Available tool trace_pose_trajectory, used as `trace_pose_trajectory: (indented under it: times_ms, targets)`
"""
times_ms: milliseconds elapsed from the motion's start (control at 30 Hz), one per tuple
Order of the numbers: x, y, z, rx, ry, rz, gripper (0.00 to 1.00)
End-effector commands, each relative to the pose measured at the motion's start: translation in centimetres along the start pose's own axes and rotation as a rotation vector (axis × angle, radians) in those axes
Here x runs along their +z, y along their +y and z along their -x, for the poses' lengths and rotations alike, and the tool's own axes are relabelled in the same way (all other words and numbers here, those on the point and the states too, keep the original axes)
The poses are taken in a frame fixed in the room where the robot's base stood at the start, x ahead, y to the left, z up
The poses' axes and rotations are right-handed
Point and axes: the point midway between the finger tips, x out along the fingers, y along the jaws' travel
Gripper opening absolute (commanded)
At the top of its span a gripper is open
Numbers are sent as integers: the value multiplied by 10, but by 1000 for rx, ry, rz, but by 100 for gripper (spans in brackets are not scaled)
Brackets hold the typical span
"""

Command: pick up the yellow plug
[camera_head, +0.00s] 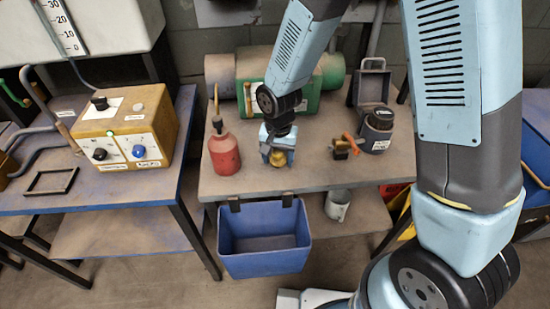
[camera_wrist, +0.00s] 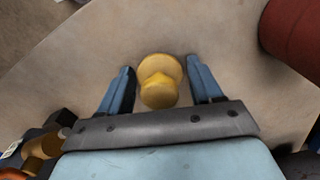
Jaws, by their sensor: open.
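The yellow plug (camera_wrist: 160,80) stands on the tan table top in the wrist view, with a round knob above a wider round part. My gripper (camera_wrist: 160,82) is open, with one blue finger on each side of the plug and a gap to each. In the head view my gripper (camera_head: 278,150) is low over the middle of the table, and the yellow plug (camera_head: 278,158) shows just below and in front of it, partly hidden.
A red bottle (camera_head: 224,153) stands left of my gripper. A brass valve piece with an orange handle (camera_head: 345,146) and a dark jar (camera_head: 377,130) stand to the right. A green machine (camera_head: 325,95) lies behind. A blue bin (camera_head: 263,238) hangs at the table's front edge.

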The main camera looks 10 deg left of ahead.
Motion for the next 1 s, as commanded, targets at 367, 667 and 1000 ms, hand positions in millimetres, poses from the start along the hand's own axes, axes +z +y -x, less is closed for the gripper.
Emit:
trace_pose_trajectory:
  times_ms: [367,667,1000]
  targets:
    - [0,0,-2,0,0,1,55]
    - [0,0,-2,0,1,1,26]
    - [0,-1,-1,-1,1,1,19]
